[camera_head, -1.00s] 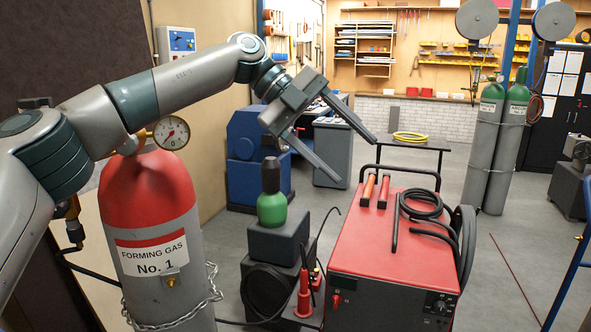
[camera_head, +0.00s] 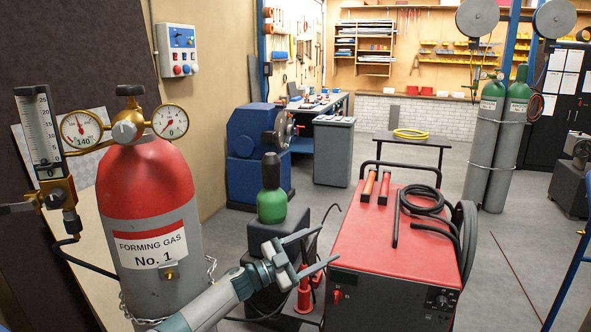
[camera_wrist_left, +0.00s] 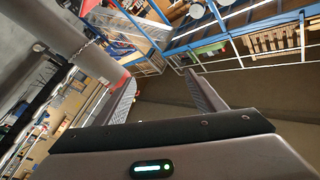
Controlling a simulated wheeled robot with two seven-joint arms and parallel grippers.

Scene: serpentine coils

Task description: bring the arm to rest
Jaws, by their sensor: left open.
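My left gripper (camera_head: 318,252) is low in the head view, in front of the dark block below the green bottle and beside the left side of the red-topped machine. Its two fingers are apart with nothing between them. Its fingers also show in the left wrist view (camera_wrist_left: 165,100), spread over open floor. My left forearm comes up from the bottom edge, passing in front of the foot of the red and grey gas cylinder (camera_head: 150,215). I cannot tell whether any part of the arm touches anything. My right gripper is not in view.
The cylinder carries a regulator with two gauges (camera_head: 124,131) and a flow tube (camera_head: 38,135). The red-topped machine (camera_head: 385,235) has cables and torches on it. A green bottle (camera_head: 271,195) stands on a dark block. The grey floor on the right (camera_head: 505,255) is mostly clear.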

